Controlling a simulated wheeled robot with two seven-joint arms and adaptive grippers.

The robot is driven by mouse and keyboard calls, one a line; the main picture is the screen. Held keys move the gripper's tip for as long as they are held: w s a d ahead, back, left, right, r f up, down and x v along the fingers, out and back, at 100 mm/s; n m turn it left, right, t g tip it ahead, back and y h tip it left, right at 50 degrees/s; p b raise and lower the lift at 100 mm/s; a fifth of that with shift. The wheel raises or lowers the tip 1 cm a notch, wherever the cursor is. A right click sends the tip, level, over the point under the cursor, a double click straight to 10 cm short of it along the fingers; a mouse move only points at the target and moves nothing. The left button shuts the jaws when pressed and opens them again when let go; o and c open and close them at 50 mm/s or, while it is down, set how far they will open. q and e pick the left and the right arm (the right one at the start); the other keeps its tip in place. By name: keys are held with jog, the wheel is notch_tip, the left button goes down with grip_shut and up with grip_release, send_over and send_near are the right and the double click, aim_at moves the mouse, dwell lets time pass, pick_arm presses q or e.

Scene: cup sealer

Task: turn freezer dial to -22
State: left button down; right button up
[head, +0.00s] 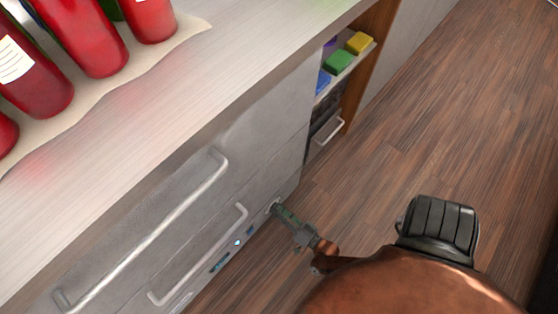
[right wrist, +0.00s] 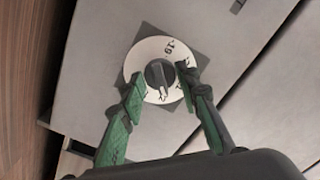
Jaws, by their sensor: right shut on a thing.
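The freezer dial (right wrist: 150,49) is a round white disc with dark figures and a dark grey knob (right wrist: 160,78) at its centre, on a square grey plate. Some figures are covered by a finger, and I cannot read the setting surely. My right gripper (right wrist: 162,82) has its green-padded fingers on either side of the knob, over the dial face, shut on the dial. In the head view the right gripper (head: 279,209) reaches the low front of the freezer (head: 225,235), at the dial's end of the panel. My left gripper is not in view.
Two long bar handles (head: 150,235) stick out from the grey fronts left of my right gripper. Red bottles (head: 90,35) stand on the counter (head: 150,115) above. A shelf with coloured blocks (head: 338,62) is beyond. Wooden floor (head: 400,140) lies open at right.

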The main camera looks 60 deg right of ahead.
jog(key=shift+r+m, duration=0.1)
jog(key=shift+m, duration=0.3)
jog(key=o, duration=1.2)
jog(key=shift+c, duration=0.2)
